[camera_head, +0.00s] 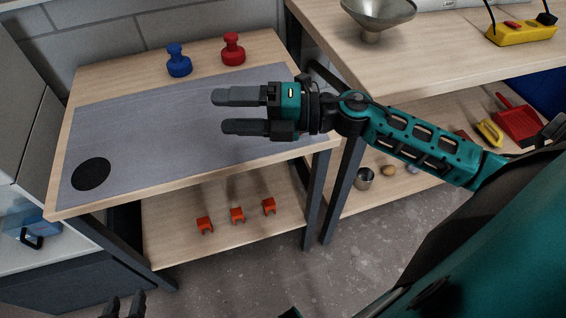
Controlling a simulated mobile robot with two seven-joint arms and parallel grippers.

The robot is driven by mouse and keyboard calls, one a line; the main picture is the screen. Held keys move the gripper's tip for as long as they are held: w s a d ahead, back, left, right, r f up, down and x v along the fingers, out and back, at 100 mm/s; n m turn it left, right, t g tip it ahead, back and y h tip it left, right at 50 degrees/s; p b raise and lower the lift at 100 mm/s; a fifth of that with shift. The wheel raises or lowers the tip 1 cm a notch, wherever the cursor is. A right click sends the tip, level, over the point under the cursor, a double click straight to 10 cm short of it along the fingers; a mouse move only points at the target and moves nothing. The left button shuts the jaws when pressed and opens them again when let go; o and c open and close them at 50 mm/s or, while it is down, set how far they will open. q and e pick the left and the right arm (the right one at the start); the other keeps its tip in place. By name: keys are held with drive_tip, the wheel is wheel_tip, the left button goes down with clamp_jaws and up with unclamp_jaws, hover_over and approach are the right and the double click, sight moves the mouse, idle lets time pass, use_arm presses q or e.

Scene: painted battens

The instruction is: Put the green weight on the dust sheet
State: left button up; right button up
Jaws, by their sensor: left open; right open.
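No green weight shows in the head view; the weights I see are a blue one (179,61) and a red one (233,49), both upright at the back of the left table. A flat grey sheet (140,130), apparently the dust sheet, covers most of that tabletop. My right gripper (220,112) is open and empty, over the right part of the sheet, and hides some of it. My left gripper (125,303) is at the bottom edge, with only its dark fingertips in view; they are apart, below and in front of the table.
A black disc (91,174) lies at the sheet's left end. Several orange brackets (237,215) sit on the lower shelf. The right bench (430,55) holds a metal funnel (375,14) and a yellow power strip (522,33). A red dustpan (517,119) is below.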

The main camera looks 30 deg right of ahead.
drive_tip(key=d+f+m+t+h, duration=0.1)
drive_tip(key=f+m+t+h, duration=0.1)
drive_tip(key=m, duration=0.5)
drive_tip(key=s+d+f+m+t+h, duration=0.1)
drive_tip(key=f+m+t+h, duration=0.1)
drive_tip(key=f+m+h, duration=0.2)
drive_tip(key=s+d+f+m+t+h, duration=0.1)
drive_tip(key=f+m+h, duration=0.3)
drive_tip(key=m, duration=0.6)
drive_tip(key=shift+d+f+t, duration=0.15)
drive_tip(key=shift+f+t, duration=0.05)
drive_tip(key=shift+f, duration=0.45)
drive_tip(key=shift+d+f+t, duration=0.15)
drive_tip(key=shift+f+t, duration=0.05)
drive_tip(key=shift+f, duration=0.4)
drive_tip(key=s+a+f+m+g+h, duration=0.1)
drive_tip(key=s+f+m+g+h, duration=0.1)
drive_tip(key=s+f+m+g, duration=0.2)
drive_tip(key=s+f+m, duration=0.3)
drive_tip(key=s+f, duration=0.1)
drive_tip(key=f, duration=0.3)
drive_tip(key=shift+s+a+m+g+h, duration=0.25)
drive_tip(key=shift+s+m+g+h, duration=0.05)
drive_tip(key=shift+s+g+h, duration=0.1)
